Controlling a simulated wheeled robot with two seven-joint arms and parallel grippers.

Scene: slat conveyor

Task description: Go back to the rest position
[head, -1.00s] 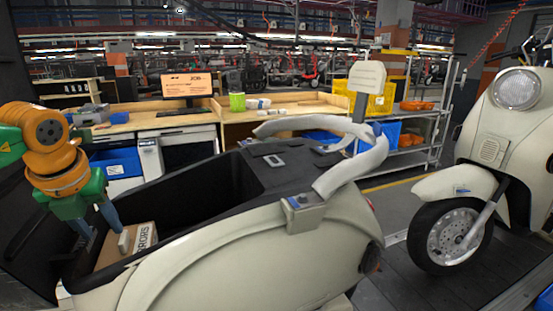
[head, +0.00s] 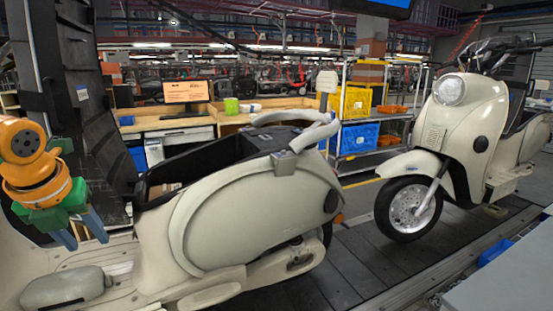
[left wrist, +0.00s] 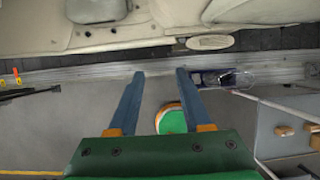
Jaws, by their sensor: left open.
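My left gripper (head: 84,236) is at the left of the head view, its two blue fingers pointing down beside the cream scooter (head: 240,215). The fingers are apart with nothing between them. In the left wrist view the left gripper (left wrist: 158,75) also shows open, over grey floor, with the scooter's cream side along the top. A cardboard box (head: 163,190) is partly visible inside the scooter's open black seat compartment. My right gripper is not in view.
A second cream scooter (head: 460,140) stands at the right on the dark slat conveyor (head: 345,240). Behind are a wooden workbench (head: 235,116) with a monitor (head: 186,91) and a shelf with a yellow bin (head: 357,101) and a blue bin (head: 359,138). A grey surface fills the lower right.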

